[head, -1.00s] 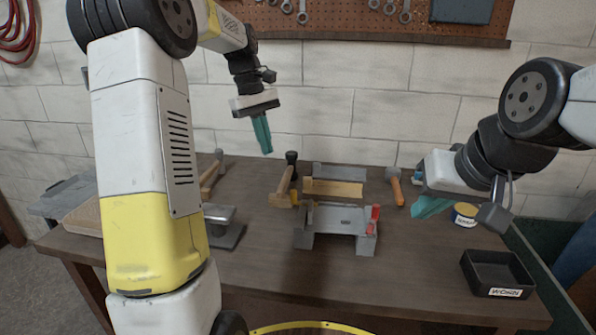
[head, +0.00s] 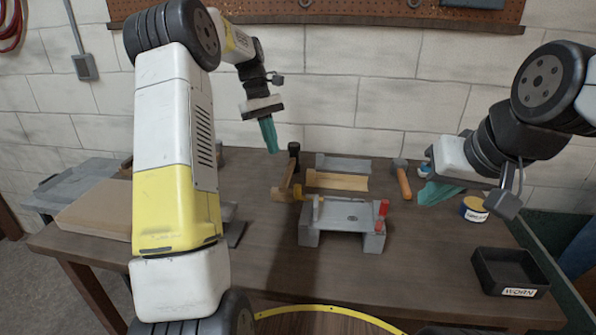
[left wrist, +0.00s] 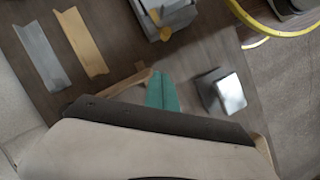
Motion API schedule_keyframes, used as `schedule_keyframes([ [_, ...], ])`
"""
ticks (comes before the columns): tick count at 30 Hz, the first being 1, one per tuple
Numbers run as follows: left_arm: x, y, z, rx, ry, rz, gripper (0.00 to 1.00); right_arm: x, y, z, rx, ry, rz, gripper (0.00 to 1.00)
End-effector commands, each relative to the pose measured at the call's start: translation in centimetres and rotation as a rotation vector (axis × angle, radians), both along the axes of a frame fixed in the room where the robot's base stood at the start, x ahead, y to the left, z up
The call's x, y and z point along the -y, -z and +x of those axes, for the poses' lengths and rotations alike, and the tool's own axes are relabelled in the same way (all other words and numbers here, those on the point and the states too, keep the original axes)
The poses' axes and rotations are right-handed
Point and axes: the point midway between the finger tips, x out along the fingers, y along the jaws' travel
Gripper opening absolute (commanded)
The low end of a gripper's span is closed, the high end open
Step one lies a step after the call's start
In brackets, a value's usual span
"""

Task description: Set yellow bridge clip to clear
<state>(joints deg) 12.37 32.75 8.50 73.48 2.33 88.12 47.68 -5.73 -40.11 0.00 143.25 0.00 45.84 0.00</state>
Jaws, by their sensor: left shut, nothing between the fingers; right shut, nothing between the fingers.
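A grey metal bridge-shaped frame (head: 345,214) stands on the bench. A small yellow clip (head: 298,193) shows at its left end, beside a wooden-handled tool; its exact setting is too small to tell. In the left wrist view, yellow parts (left wrist: 165,33) show at the edge of the grey frame (left wrist: 178,14). My left gripper (head: 268,139) is shut and empty, raised behind and left of the frame, apart from it. My right gripper (head: 434,193) is shut and empty, right of the frame.
A red part (head: 383,208) is at the frame's right end. A black tray (head: 510,270) and a can (head: 474,209) are at right. The front middle bench is clear.

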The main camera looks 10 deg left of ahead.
Motion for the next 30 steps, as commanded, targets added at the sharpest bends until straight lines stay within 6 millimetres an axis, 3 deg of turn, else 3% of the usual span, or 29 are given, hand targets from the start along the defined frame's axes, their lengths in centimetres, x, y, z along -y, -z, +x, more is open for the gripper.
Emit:
schedule_keyframes([
  [12, 2.7, 7.8, -2.2, -0.002, 0.002, -0.001, 0.0, 0.0, 0.0, 0.0, 0.0, 0.0, 0.0, 0.0],
  [19, 5.0, 7.6, -4.0, 0.0, 0.0, 0.0, 0.0, 0.0, 0.0, 0.0, 0.0, 0.0, 0.0, 0.0],
  [30, 5.5, 7.5, -4.4, 0.0, 0.0, 0.0, 0.0, 0.0, 0.0, 0.0, 0.0, 0.0, 0.0, 0.0],
])
